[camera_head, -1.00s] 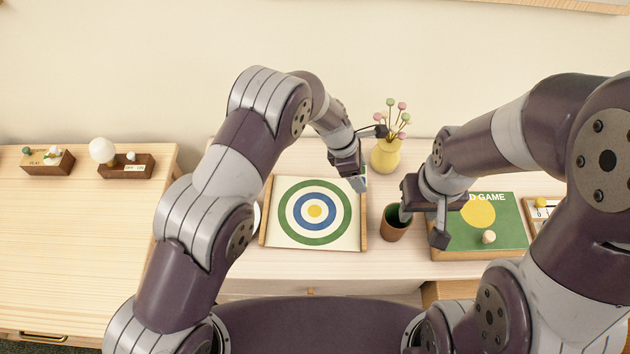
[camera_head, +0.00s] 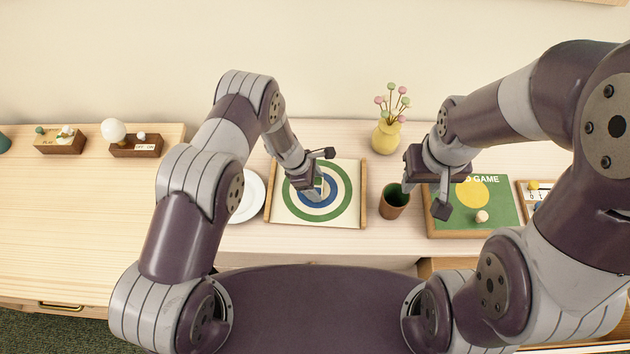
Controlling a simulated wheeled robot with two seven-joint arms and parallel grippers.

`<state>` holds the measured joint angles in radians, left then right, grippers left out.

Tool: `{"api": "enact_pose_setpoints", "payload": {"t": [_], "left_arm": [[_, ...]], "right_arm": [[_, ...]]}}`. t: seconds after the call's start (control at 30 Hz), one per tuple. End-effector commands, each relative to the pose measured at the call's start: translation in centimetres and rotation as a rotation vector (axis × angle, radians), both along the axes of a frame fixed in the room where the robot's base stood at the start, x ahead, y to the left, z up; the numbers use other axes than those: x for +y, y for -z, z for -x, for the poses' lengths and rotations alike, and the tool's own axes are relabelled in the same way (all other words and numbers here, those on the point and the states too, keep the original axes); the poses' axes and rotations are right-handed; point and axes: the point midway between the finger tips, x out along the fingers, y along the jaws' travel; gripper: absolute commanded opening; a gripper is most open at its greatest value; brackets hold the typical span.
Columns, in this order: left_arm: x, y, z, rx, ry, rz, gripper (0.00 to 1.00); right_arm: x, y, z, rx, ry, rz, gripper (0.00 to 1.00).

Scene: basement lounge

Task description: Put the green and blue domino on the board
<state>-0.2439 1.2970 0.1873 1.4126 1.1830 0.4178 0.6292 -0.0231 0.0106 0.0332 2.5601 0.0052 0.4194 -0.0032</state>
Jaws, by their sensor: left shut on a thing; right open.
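The board (camera_head: 346,179) carries a target of green, white and blue rings and has wooden side rails. It lies flat on the light wooden table. My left gripper (camera_head: 314,190) is over the middle of the board and is shut on a small piece, apparently the domino. The piece is mostly hidden by the fingers, and I cannot read its colours or tell if it touches the board. My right gripper (camera_head: 422,199) is open, between the brown cup and the green game box, with nothing seen in it.
A brown cup (camera_head: 393,206) with a green inside stands right of the board. A green game box (camera_head: 500,212) with a small ball on it lies further right. A yellow vase (camera_head: 386,138) stands behind. A white plate (camera_head: 249,204) is left of the board, partly behind my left arm.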

Motion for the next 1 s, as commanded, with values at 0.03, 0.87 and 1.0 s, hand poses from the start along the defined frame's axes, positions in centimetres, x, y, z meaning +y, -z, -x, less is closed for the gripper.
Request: {"api": "enact_pose_setpoints", "payload": {"t": [0.03, 0.87, 1.0], "left_arm": [[0.0, 0.0, 0.0, 0.000, 0.000, 0.000, 0.40], [2.0, -4.5, -0.3, -0.005, -0.001, 0.000, 0.94], [3.4, -8.0, -0.3, -0.004, 0.000, 0.000, 0.94]], "right_arm": [[0.0, 0.1, 0.0, 0.000, 0.000, 0.000, 0.43], [0.0, 1.9, 0.0, 0.000, 0.000, 0.000, 0.43], [0.0, 2.6, 0.0, 0.000, 0.000, 0.000, 0.43]]}}
